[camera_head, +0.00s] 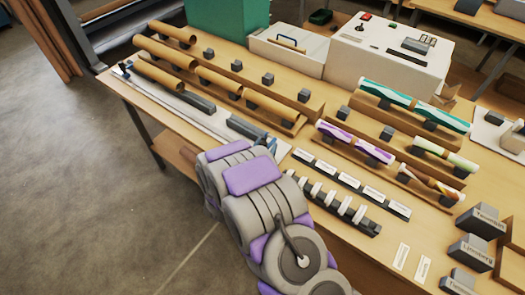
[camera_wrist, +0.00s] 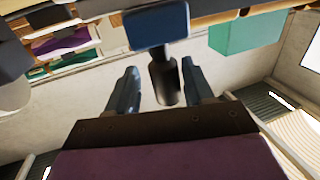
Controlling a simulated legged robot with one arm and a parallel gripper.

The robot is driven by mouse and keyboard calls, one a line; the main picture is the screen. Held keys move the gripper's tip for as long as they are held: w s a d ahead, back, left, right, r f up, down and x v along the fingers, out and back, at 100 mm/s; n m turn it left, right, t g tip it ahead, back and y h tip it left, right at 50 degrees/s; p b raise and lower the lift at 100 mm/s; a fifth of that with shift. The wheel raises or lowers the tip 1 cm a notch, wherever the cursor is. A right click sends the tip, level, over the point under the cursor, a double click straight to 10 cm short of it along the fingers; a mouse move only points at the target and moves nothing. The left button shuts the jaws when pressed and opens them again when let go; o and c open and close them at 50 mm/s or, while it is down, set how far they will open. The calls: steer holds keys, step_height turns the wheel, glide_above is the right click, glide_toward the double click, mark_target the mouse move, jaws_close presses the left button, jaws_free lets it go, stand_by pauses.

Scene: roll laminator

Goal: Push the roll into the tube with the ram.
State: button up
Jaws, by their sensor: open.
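My gripper (camera_wrist: 160,88) is open in the wrist view. Its two blue-grey fingers stand on either side of a dark cylindrical handle with a blue block, which may be the ram (camera_wrist: 157,27); I see gaps between handle and fingers. In the head view my arm covers the near end of a pale rail (camera_head: 215,122) on the bench's left edge. Patterned rolls lie on wooden racks to the right: purple (camera_head: 333,132), teal (camera_head: 386,92) and cream-green (camera_head: 446,154). Which roll is meant I cannot tell.
More brown tubes (camera_head: 218,80) lie on racks behind the rail. A white machine (camera_head: 385,60) and a green box (camera_head: 225,25) stand at the back. Label strips (camera_head: 350,180) and grey name blocks (camera_head: 481,222) occupy the near right. Open floor (camera_head: 80,190) lies left of the bench.

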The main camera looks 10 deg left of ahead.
steer(key=s+a+b, duration=0.2)
steer(key=s+b, duration=0.2)
steer(key=s, duration=1.3)
steer(key=shift+a, duration=0.15)
steer(key=w+a+r+m+g+y, duration=0.2)
steer(key=w+a+g+y, duration=0.3)
steer(key=w+g, duration=0.15)
steer(key=s+d+r+n+g+y, duration=0.3)
steer(key=r+g+y, duration=0.15)
steer(key=r, duration=0.35)
steer(key=s+d+r+g+h, duration=0.2)
steer(key=s+d+g+h, duration=0.1)
steer(key=s+d, duration=0.9)
steer(key=s+d+r+g+h, duration=0.3)
steer(key=s+d, duration=1)
steer(key=d, duration=0.6)
steer(key=g+h, duration=0.1)
steer(key=g, duration=0.1)
steer(key=shift+d+n+g, duration=0.25)
steer(key=shift+n+g, duration=0.05)
